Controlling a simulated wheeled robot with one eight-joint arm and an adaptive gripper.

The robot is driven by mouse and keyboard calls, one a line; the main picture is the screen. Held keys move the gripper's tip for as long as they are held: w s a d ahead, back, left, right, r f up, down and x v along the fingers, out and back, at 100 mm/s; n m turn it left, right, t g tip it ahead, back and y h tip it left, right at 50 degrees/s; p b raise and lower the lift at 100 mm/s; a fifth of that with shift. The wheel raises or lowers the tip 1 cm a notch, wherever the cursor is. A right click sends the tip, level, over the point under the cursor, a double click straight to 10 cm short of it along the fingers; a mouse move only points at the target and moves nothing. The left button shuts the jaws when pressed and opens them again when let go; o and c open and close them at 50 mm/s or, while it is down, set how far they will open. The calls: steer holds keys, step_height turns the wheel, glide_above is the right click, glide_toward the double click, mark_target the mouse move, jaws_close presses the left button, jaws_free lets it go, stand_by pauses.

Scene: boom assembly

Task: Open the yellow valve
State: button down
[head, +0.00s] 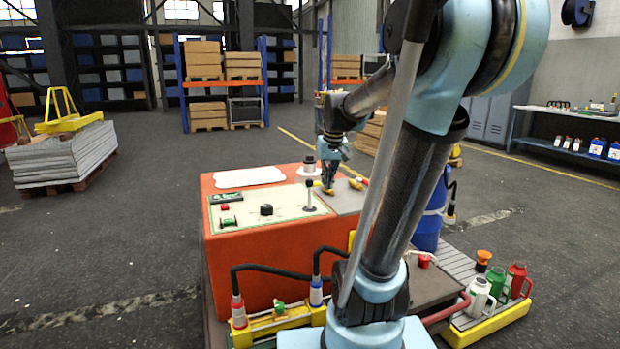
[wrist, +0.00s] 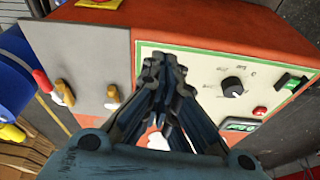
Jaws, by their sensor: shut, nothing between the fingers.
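Yellow-orange handles, the likely yellow valves, stand on the grey plate at the right of the orange console. In the wrist view, one yellow handle (wrist: 64,92) is at the left, close to a red one (wrist: 42,80), and another yellow handle (wrist: 112,96) is nearer my fingers. In the head view, a yellow handle (head: 355,184) shows right of my gripper (head: 328,188). My gripper also shows in the wrist view (wrist: 164,62), with its fingertips together and empty, over the console. I cannot tell whether the fingertips touch anything.
The orange console (head: 255,260) has a cream panel with a black knob (head: 266,209), a red button (head: 225,207) and an upright lever (head: 309,195). A blue barrel (head: 430,220) stands at its right. Several jugs (head: 478,296) stand on the tray at front right. Open floor lies left.

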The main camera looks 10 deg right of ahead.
steer(key=w+a+r, duration=0.1)
steer(key=w+r, duration=0.2)
steer(key=w, duration=0.9)
steer(key=n, duration=0.1)
glide_above(319, 185)
steer(key=w+a, duration=0.2)
steer(key=a, duration=0.1)
steer(key=shift+w+r+t, duration=0.15)
steer(key=shift+w+t, duration=0.15)
steer(key=shift+w, duration=0.75)
steer(key=x, duration=1)
steer(key=shift+a, duration=0.25)
steer(key=shift+s+d, duration=0.25)
steer(key=shift+s, duration=0.7)
steer(key=shift+s+d+f, duration=0.15)
steer(key=shift+s, duration=0.35)
steer(key=shift+s+d+f, duration=0.1)
steer(key=shift+s+f, duration=0.1)
steer(key=shift+s, duration=0.3)
